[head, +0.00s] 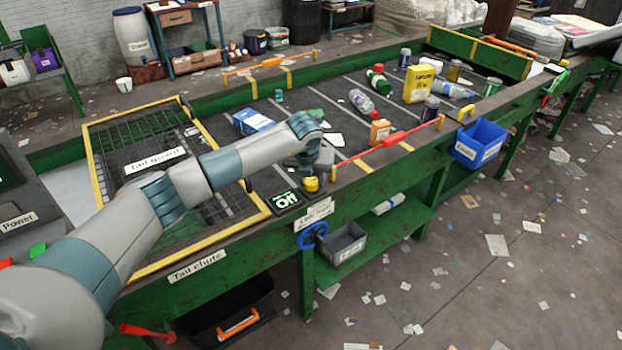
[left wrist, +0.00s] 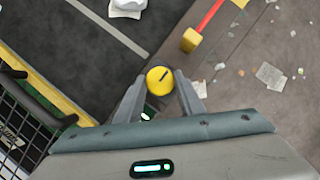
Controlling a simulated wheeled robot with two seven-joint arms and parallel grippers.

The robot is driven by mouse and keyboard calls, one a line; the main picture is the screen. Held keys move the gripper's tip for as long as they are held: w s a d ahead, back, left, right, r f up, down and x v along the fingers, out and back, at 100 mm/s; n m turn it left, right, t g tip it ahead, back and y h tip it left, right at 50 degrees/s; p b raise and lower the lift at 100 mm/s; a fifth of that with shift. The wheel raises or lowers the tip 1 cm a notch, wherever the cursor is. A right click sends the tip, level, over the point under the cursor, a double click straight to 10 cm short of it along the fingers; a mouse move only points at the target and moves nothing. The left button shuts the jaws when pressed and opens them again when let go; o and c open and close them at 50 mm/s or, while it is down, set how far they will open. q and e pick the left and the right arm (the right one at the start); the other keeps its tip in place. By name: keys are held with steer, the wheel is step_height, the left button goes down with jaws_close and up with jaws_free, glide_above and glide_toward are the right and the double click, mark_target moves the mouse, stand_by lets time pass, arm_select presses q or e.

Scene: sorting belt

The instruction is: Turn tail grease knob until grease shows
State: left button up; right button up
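The yellow grease knob (head: 311,185) sits on the belt's near green rail, towards the tail end. In the left wrist view the knob (left wrist: 160,80) is round, with a short dark mark on its top. My left gripper (head: 310,170) is over the knob, pointing down. In the left wrist view the two fingers of the gripper (left wrist: 160,76) flank the knob, with what looks like a narrow gap on each side. A small black panel with green lettering (head: 285,199) lies beside the knob. No grease can be made out. My right gripper is not in view.
The yellow-framed tail guard (head: 142,270) is left of the knob. A red rod (head: 385,143) runs along the near rail to the right. A blue handwheel (head: 312,235) and a grey bin (head: 344,242) are below. Bottles and boxes lie on the belt.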

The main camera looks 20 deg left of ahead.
arm_select(q)
steer(key=shift+c, duration=0.9)
steer(key=shift+a+f+m+b, duration=0.15)
steer(key=shift+m+b, duration=0.15)
steer(key=shift+b, duration=0.45)
steer(key=m+h+b, duration=0.1)
steer(key=m+b, duration=0.2)
steer(key=b, duration=0.2)
steer(key=m+h+b, duration=0.1)
steer(key=m+b, duration=0.2)
steer(key=b, duration=0.1)
steer(key=shift+w+a+h+b, duration=0.1)
steer(key=shift+a+h+b, duration=0.05)
steer(key=shift+h+b, duration=0.2)
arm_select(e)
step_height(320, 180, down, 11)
arm_select(q)
steer(key=m+g+h+b, duration=0.1)
steer(key=m+b, duration=0.2)
steer(key=shift+r, duration=0.2)
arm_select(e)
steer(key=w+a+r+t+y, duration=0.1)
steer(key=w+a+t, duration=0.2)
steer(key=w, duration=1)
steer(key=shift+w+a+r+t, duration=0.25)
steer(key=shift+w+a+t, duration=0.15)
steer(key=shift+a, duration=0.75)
